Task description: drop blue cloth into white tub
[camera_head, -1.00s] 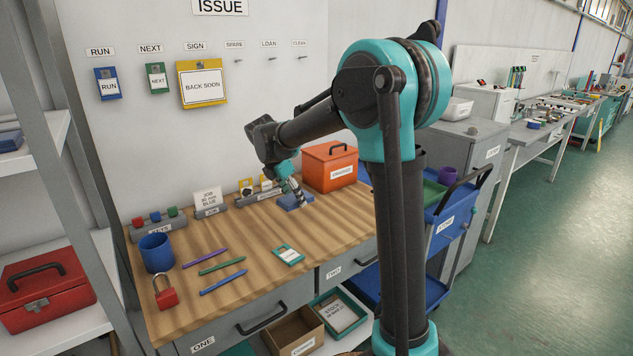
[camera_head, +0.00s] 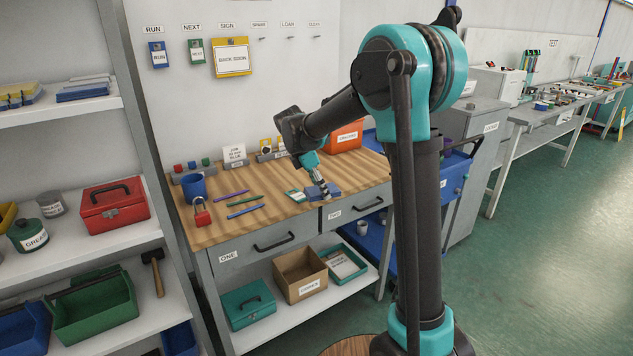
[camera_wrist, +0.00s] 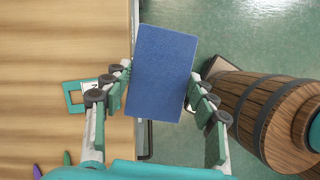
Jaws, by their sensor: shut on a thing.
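The blue cloth (camera_wrist: 162,72) is a flat, folded rectangle between the fingers of my gripper (camera_wrist: 158,88) in the wrist view. My gripper is shut on it, with fingers at its left and right sides. In the wrist view the cloth covers part of the table's edge, with green floor beyond. In the head view, the cloth (camera_head: 333,191) and my gripper (camera_head: 322,190) are near the table's front edge. A white container (camera_head: 468,88), probably the white tub, is partly hidden behind my arm, on the grey cabinet. Its inside cannot be seen.
The wooden table (camera_head: 225,232) holds a blue cup (camera_head: 193,187), a red padlock (camera_head: 202,212), pens and a teal-framed card (camera_head: 294,195). An orange box (camera_head: 345,137) stands at the back. A wooden barrel (camera_wrist: 260,110) is close right of my gripper. Green floor is open at right.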

